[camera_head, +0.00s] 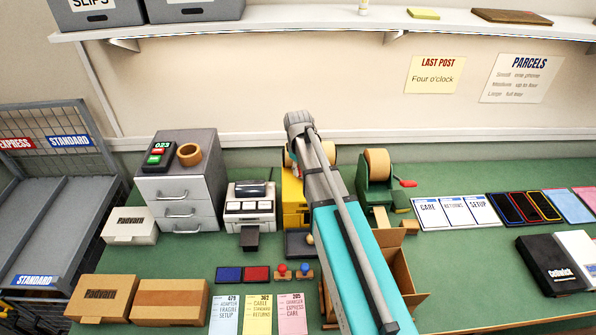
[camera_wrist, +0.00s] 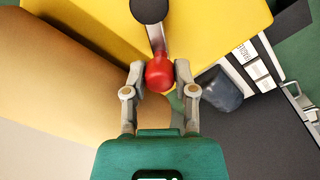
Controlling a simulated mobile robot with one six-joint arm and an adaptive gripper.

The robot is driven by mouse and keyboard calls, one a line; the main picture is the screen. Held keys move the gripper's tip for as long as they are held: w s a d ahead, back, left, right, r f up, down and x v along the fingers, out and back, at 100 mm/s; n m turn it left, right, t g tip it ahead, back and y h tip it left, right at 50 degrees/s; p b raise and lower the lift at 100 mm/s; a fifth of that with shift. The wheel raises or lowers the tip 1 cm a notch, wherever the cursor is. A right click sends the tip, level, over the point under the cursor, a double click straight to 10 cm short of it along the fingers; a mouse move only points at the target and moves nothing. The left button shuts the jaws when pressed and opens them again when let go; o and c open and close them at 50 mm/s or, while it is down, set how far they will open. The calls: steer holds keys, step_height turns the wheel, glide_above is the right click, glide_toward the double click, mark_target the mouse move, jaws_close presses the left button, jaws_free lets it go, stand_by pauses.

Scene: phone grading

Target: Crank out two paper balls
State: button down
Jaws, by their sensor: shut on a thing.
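The yellow machine (camera_head: 292,203) stands on the green bench, mostly hidden behind my arm in the head view. In the wrist view its yellow body (camera_wrist: 215,30) fills the top. A grey crank arm (camera_wrist: 157,38) with a black hub runs along it to a red knob (camera_wrist: 158,76). My gripper (camera_wrist: 160,73) is shut on this knob, one finger on each side. A wide tan roll (camera_wrist: 65,80) lies at the left, partly behind the left finger. No paper ball shows in either view. In the head view my gripper is hidden by the arm.
A label printer (camera_head: 249,208) stands close left of the yellow machine. A green dispenser (camera_head: 375,190) with a red-handled crank stands to its right. An open cardboard box (camera_head: 400,265) is in front, partly behind my arm. Grey drawers (camera_head: 180,190) stand further left.

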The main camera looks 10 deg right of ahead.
steer(key=m, duration=0.2)
steer(key=d+m, duration=0.1)
steer(key=w+d+m, duration=0.1)
steer(key=m, duration=0.1)
steer(key=shift+m, duration=0.3)
steer(key=shift+d+m+g, duration=0.15)
steer(key=shift+d+m, duration=0.3)
steer(key=shift+m, duration=0.65)
steer(key=shift+d+m+g, duration=0.15)
steer(key=shift+d+m, duration=0.3)
steer(key=shift+m, duration=0.65)
steer(key=shift+c, duration=2.1)
jaws_free()
steer(key=shift+w, duration=0.1)
steer(key=shift+a, duration=0.1)
